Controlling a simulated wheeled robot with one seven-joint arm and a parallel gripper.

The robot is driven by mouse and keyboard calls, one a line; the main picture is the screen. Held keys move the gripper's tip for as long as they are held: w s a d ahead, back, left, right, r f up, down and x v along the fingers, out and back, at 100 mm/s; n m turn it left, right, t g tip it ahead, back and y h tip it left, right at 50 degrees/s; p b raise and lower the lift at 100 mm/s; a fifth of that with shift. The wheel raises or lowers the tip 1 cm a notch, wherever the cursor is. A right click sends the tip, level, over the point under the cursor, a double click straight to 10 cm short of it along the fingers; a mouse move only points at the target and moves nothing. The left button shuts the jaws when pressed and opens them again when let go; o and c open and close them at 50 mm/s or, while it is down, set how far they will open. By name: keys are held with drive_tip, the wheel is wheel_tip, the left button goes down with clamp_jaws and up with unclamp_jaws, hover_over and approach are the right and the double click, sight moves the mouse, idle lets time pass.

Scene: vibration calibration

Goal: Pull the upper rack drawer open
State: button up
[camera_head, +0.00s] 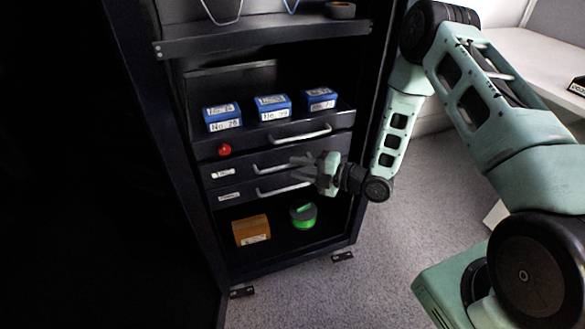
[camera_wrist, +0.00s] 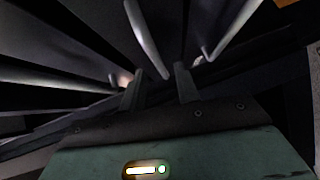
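The dark rack holds an upper drawer (camera_head: 240,172) with a white label and a pale bar handle (camera_head: 272,168). Below it is a lower drawer (camera_head: 240,193) with a similar handle (camera_head: 276,191). Both drawer fronts look flush with the rack. My gripper (camera_head: 305,169) is at the right part of the upper drawer's handle and hides its right end. In the wrist view my two fingers (camera_wrist: 160,78) are apart. A pale handle bar (camera_wrist: 148,40) runs down to the gap between them, with space on both sides. I cannot tell whether a finger touches it.
A shelf front with another handle (camera_head: 300,134) and a red knob (camera_head: 225,150) is just above. Blue boxes (camera_head: 272,107) stand on that shelf. A brown box (camera_head: 251,230) and green tape roll (camera_head: 303,216) sit below. Carpet (camera_head: 395,270) in front is clear.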

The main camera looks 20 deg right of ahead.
drive_tip(key=shift+x, duration=1.3)
clamp_jaws()
